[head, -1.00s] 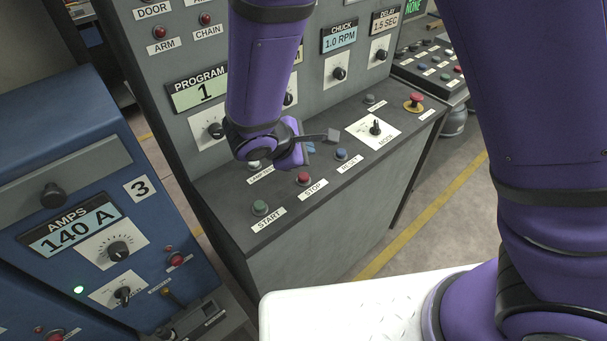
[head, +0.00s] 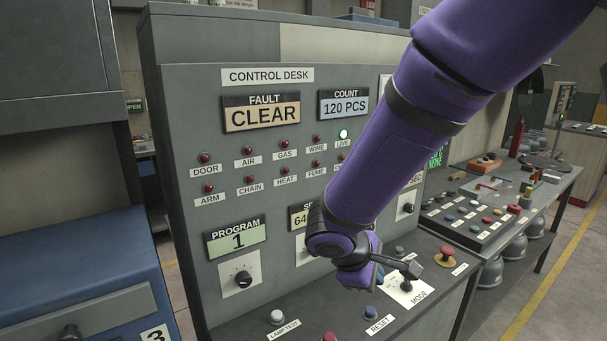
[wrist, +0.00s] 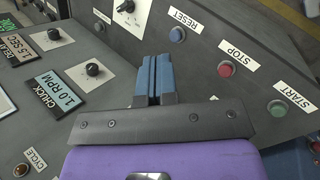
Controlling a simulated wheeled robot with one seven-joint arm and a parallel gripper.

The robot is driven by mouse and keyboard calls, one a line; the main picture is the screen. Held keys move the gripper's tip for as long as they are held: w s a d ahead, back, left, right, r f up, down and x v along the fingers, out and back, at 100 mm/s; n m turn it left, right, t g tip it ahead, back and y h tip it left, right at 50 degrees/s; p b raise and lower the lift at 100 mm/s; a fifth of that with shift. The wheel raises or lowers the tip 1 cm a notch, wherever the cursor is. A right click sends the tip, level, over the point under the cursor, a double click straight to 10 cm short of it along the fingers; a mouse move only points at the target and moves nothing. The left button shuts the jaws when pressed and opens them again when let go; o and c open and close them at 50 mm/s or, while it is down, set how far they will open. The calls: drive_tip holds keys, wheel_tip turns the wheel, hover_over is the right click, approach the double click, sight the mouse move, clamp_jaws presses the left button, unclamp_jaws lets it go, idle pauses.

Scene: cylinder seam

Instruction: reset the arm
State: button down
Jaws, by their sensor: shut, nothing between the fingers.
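The blue RESET button (head: 370,312) is on the sloped desk top behind its white label. It also shows in the wrist view (wrist: 177,34), left of the red STOP button (wrist: 225,69). My gripper (head: 381,272) is above the desk, over the area between RESET and the MODE switch (head: 405,285). In the wrist view its blue fingers (wrist: 154,68) are shut together and hold nothing. The fingertips appear apart from the RESET button. The FAULT display (head: 261,113) reads CLEAR.
The LAMP TEST button (head: 277,316) and red emergency button (head: 445,256) flank the area. The green START button (wrist: 277,108) is beyond STOP. Upright panel knobs, such as the PROGRAM knob (head: 242,280), are close behind my arm. A blue cabinet (head: 90,270) stands left.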

drive_tip(key=s+d+r+m+g+y, duration=0.1)
drive_tip(key=s+d+r+m+y, duration=0.1)
drive_tip(key=s+d+r+m, duration=0.3)
drive_tip(key=s+d+r+m+y, duration=0.1)
drive_tip(key=s+d+r+m, duration=0.1)
drive_tip(key=d+r, duration=0.55)
drive_tip(key=s+d+r+m+t+y, duration=0.2)
drive_tip(key=s+r, duration=0.5)
drive_tip(key=s, duration=0.4)
drive_tip(key=d+m+y, duration=0.1)
drive_tip(key=d+m, duration=0.1)
drive_tip(key=m, duration=0.1)
drive_tip(key=shift+d+r+t, duration=0.15)
drive_tip(key=shift+d+t, duration=0.05)
drive_tip(key=shift+t, duration=0.2)
idle(0.4)
